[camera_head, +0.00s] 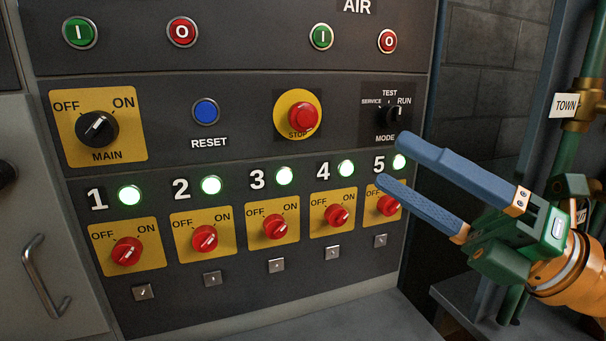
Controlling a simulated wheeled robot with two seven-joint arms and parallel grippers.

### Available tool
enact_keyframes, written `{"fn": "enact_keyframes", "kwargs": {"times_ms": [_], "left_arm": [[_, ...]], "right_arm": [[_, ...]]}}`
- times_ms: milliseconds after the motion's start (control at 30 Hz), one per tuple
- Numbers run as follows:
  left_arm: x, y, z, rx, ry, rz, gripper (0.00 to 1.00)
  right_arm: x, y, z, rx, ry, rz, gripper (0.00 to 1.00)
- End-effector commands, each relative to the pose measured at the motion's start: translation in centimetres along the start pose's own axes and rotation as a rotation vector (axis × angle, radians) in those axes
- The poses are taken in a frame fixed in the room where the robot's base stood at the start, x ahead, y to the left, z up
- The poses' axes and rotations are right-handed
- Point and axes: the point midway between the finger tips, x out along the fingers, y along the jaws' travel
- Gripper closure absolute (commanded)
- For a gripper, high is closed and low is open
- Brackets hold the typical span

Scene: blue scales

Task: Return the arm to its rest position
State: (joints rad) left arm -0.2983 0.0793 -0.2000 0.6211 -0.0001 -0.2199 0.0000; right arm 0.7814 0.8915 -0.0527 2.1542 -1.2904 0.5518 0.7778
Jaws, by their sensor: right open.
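My right gripper (388,160) reaches in from the right with two blue fingers spread apart and nothing between them. Its fingertips are in front of the panel's right side, by the mode switch (391,116) and the lit lamp of number 5 (400,161). The lower finger partly covers the area around the red knob 5 (388,206). I cannot tell whether a fingertip touches the panel. My left gripper is not in view.
The control panel (240,160) fills the left and middle. It has a black main knob (97,130), a red stop button (304,117) and several red knobs under lit green lamps. A green pipe (591,70) with a "TOWN" tag (565,105) stands at right. A metal handle (45,275) is at lower left.

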Motion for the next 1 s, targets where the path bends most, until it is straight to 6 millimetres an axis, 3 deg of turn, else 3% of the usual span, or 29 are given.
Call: {"fn": "enact_keyframes", "kwargs": {"times_ms": [100,167,267,300,367,400,500,600,700,800,967,1000], "left_arm": [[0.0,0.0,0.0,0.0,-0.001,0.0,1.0],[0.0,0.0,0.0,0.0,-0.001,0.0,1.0],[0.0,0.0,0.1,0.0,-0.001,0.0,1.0],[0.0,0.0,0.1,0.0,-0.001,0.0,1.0],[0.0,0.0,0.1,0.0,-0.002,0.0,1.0],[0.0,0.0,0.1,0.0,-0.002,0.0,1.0],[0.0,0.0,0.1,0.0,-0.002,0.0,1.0],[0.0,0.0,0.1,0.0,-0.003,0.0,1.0],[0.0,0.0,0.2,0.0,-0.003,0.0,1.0],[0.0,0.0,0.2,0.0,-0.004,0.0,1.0],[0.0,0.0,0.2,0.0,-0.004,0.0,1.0],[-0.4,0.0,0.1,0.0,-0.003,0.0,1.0]], "right_arm": [[-0.8,-0.6,0.9,0.285,-0.17,0.222,0.19],[-2.6,-2.7,2.7,0.48,-0.354,0.31,0.19],[-7.8,-10.4,4.8,0.811,-0.76,0.317,0.19],[-10.1,-14.0,4.5,0.921,-0.914,0.272,0.19],[-13.6,-19.2,2.7,1.065,-1.126,0.172,0.19],[-15.8,-22.2,0.7,1.15,-1.252,0.088,0.19],[-20.9,-28.1,-5.7,1.331,-1.515,-0.161,0.19],[-24.7,-31.0,-12.6,1.465,-1.689,-0.412,0.19],[-27.4,-31.9,-18.9,1.57,-1.799,-0.648,0.19],[-29.5,-31.5,-24.5,1.658,-1.868,-0.872,0.19],[-31.7,-29.2,-32.5,1.782,-1.914,-1.221,0.19],[-32.0,-30.1,-33.0,1.779,-1.917,-1.242,0.19]]}}
